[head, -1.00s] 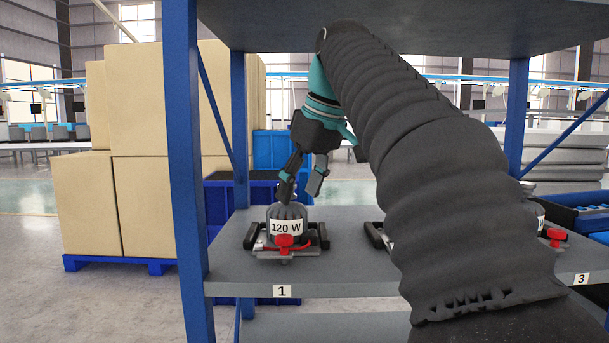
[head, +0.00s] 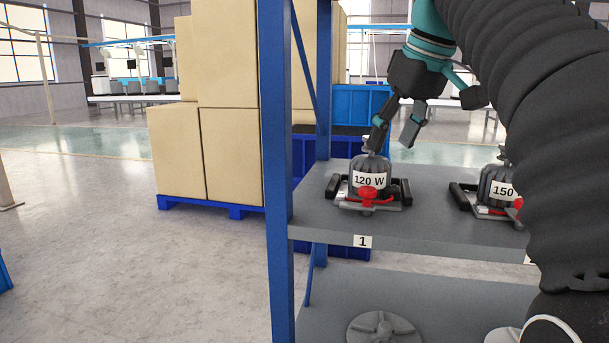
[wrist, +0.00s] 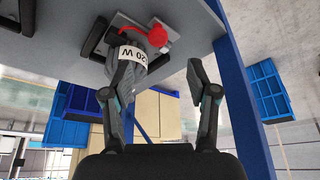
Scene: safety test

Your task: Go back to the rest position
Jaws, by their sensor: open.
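My gripper (head: 397,132) is open and empty in the head view. Its fingertips are near the top of the motor labelled 120 W (head: 374,176); whether they touch it I cannot tell. The motor sits upright in a holder with black handles and a red clamp (head: 368,193) on the shelf, above label 1. In the wrist view my gripper (wrist: 165,80) has its two fingers wide apart, and the 120 W motor (wrist: 130,62) shows beyond them, near the left finger. My arm crosses the right side of the head view.
A second motor labelled 150 (head: 497,186) stands to the right, partly behind my arm. A blue shelf post (head: 275,170) rises at the left of the shelf (head: 410,235). Cardboard boxes (head: 230,150) stand on a blue pallet behind.

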